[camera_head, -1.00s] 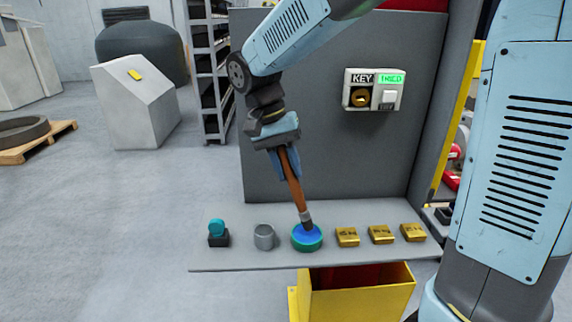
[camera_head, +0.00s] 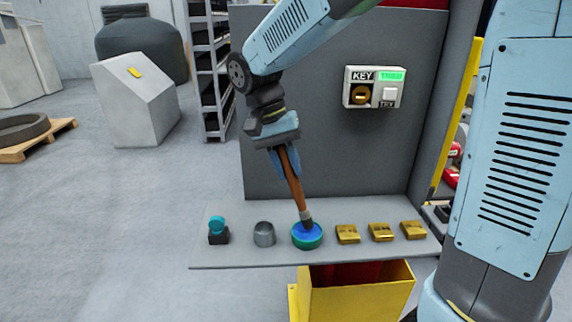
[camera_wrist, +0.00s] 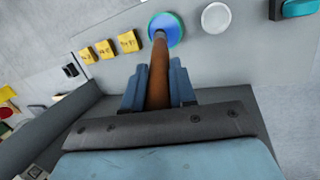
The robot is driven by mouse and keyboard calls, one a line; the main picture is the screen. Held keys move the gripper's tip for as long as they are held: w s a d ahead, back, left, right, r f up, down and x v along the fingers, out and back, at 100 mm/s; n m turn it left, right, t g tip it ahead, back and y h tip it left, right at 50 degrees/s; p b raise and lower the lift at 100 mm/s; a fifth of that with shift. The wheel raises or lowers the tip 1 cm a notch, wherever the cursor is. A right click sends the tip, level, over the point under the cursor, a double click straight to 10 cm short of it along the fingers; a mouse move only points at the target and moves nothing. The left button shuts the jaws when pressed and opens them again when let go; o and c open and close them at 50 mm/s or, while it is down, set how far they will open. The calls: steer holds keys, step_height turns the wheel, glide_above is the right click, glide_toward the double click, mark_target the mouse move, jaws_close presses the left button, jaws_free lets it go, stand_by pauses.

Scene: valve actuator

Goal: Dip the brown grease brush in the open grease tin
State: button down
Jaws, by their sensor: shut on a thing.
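My gripper (camera_head: 286,163) is shut on the brown brush (camera_head: 295,187), which points down and slightly right. In the wrist view the brown handle (camera_wrist: 158,78) lies between the blue fingers of my gripper (camera_wrist: 159,88). The round teal tin (camera_head: 308,241) with a blue inside stands on the grey shelf (camera_head: 222,259). The brush's grey lower end is at the tin's opening and overlaps the blue in both views. The tin also shows in the wrist view (camera_wrist: 172,25). The brush's tip is hidden, so its depth in the tin cannot be told.
Left of the tin stand a grey cup (camera_head: 264,234) and a teal knob on a dark block (camera_head: 218,231). Several brass blocks (camera_head: 347,234) lie to its right. A key panel (camera_head: 373,88) is on the upright board behind. A yellow bin (camera_head: 360,293) is below the shelf.

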steer(key=shift+f, duration=0.45)
stand_by(1.2)
steer(key=shift+r, duration=3.55)
